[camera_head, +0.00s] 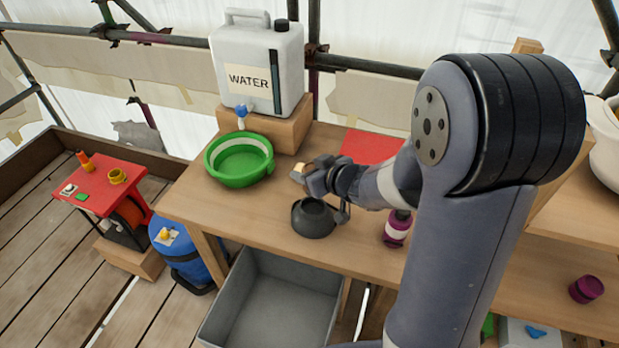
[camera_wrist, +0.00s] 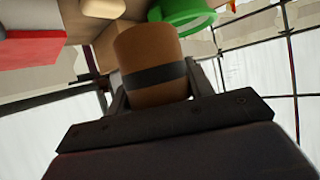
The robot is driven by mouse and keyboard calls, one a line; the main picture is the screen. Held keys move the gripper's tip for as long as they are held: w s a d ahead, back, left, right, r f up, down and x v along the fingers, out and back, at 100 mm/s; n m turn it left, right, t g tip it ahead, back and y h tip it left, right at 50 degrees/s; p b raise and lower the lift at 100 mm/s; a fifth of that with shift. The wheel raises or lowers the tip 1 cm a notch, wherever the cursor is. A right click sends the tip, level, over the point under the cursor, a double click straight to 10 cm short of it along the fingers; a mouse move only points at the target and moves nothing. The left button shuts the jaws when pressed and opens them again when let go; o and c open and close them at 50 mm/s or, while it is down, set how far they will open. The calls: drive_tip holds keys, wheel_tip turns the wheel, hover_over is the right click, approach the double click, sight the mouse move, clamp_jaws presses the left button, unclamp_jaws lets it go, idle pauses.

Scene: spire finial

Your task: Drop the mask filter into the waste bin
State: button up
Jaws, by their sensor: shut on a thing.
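My gripper (camera_head: 312,178) is above the wooden workbench, near the dark round pot (camera_head: 313,218). In the wrist view my gripper (camera_wrist: 154,82) is shut on a brown cylinder (camera_wrist: 149,52) with a dark band, one finger on each side. Its tan end (camera_head: 298,172) shows in the head view, raised above the bench. It may be the mask filter, but I cannot tell for certain. An open grey bin (camera_head: 275,300), apparently the waste bin, stands below the bench's front edge. My gripper is behind and above it. Its visible inside looks empty.
A green basin (camera_head: 240,172) stands left of my gripper, below the white water container (camera_head: 258,62). Purple canisters (camera_head: 397,228) (camera_head: 586,289) stand to the right. A blue cylinder (camera_head: 177,255) and a red table (camera_head: 102,184) are at the left. My arm hides part of the bench.

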drive_tip(key=shift+r, duration=0.3)
